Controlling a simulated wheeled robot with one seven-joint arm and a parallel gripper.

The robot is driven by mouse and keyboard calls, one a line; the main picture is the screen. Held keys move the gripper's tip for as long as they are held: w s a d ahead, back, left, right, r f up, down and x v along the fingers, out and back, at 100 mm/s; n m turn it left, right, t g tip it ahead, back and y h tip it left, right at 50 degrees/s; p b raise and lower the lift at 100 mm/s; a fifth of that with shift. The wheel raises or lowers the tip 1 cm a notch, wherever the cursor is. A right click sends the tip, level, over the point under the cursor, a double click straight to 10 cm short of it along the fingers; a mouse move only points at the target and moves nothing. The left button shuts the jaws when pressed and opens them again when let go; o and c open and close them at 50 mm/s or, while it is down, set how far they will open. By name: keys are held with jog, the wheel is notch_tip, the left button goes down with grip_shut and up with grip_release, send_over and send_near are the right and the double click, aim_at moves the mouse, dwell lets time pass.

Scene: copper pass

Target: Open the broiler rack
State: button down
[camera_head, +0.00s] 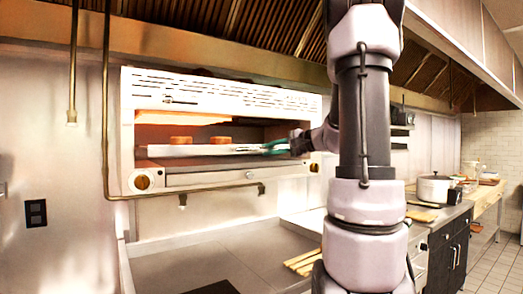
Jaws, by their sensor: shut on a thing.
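The broiler (225,104) is a white wall-mounted unit with an open front and a glowing interior. Its rack (200,150) shows as a pale horizontal shelf across the opening. Two browned pieces of food, one on the left (181,139) and one on the right (221,140), sit on or just behind the rack. My gripper (274,147) is at the right end of the rack's front edge, reaching in from the right. Its teal fingers are small in the view, and they appear shut on the rack's front edge. The exact contact is too small to make out.
A gas pipe (106,100) runs down the left side. Below is a flat grey counter (215,252), mostly clear, with wooden slats (302,262) at right. A pot (433,188) stands on the far right counter.

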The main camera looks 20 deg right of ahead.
jog(key=s+d, duration=0.1)
jog(key=s, duration=0.5)
jog(key=shift+s+d, duration=0.15)
jog(key=c, duration=0.8)
grip_release()
jog(key=v, duration=1)
jog(key=shift+s+d, duration=0.2)
jog(key=shift+s, duration=0.15)
jog(key=shift+r, duration=0.1)
